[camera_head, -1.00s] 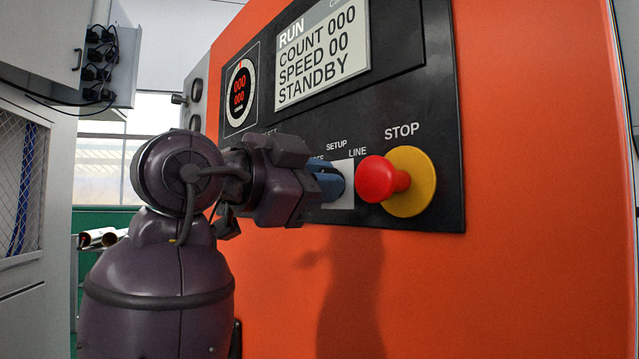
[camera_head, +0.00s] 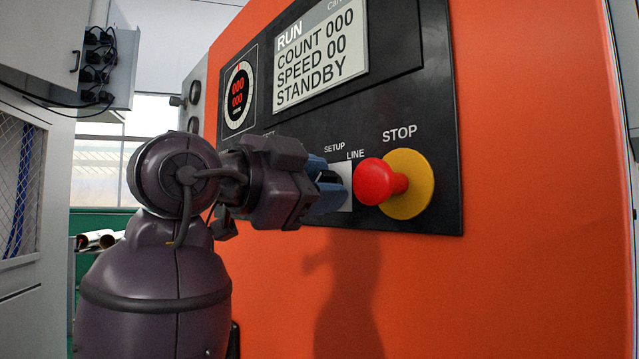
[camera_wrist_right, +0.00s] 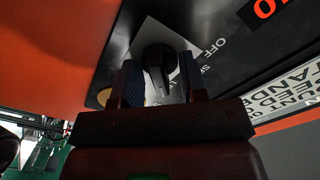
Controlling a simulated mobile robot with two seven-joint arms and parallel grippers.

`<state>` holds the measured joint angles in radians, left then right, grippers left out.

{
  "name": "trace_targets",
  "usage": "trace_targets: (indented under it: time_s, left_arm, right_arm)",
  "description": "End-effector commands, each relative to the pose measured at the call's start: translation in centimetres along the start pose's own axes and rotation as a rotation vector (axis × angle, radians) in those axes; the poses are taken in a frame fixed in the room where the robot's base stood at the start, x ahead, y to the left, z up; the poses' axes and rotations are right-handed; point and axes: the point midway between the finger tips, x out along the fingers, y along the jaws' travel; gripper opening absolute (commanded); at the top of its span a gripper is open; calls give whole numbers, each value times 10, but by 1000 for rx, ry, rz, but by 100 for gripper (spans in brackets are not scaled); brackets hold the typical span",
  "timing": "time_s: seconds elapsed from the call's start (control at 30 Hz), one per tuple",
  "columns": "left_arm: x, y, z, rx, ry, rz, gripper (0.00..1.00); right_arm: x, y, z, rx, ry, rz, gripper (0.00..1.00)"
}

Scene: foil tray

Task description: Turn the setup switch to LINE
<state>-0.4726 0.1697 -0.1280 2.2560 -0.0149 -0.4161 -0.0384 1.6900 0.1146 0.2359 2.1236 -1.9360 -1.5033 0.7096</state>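The setup switch is a black knob (camera_wrist_right: 158,68) on a white plate (camera_head: 345,192), under the SETUP label and left of the LINE label. In the head view the knob is mostly hidden by my right gripper (camera_head: 326,184). In the right wrist view the knob stands between the two blue-padded fingers of the right gripper (camera_wrist_right: 160,82), with a visible gap on each side. The gripper looks open around it. The OFF lettering shows beside the knob in the wrist view. I cannot tell which mark the knob points to. My left gripper is not in view.
A red STOP button (camera_head: 376,182) on a yellow disc (camera_head: 412,184) sits just right of the switch. A display (camera_head: 322,55) reading STANDBY and a round dial (camera_head: 238,95) are above, on the black panel (camera_head: 420,110). The orange machine front (camera_head: 530,200) is bare to the right.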

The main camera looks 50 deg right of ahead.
Motion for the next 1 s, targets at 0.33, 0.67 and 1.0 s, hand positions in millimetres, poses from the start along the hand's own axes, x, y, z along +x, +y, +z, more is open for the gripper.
trace_targets:
  time_s: [0.33,0.67,1.0]
  left_arm:
    - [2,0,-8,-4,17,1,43]
    - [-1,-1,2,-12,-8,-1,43]
    - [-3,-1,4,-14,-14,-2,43]
  right_arm:
    - [-46,-1,-1,-2,-1,-4,39]
    - [-96,0,-1,1,-1,-1,39]
    - [-108,0,0,1,0,0,39]
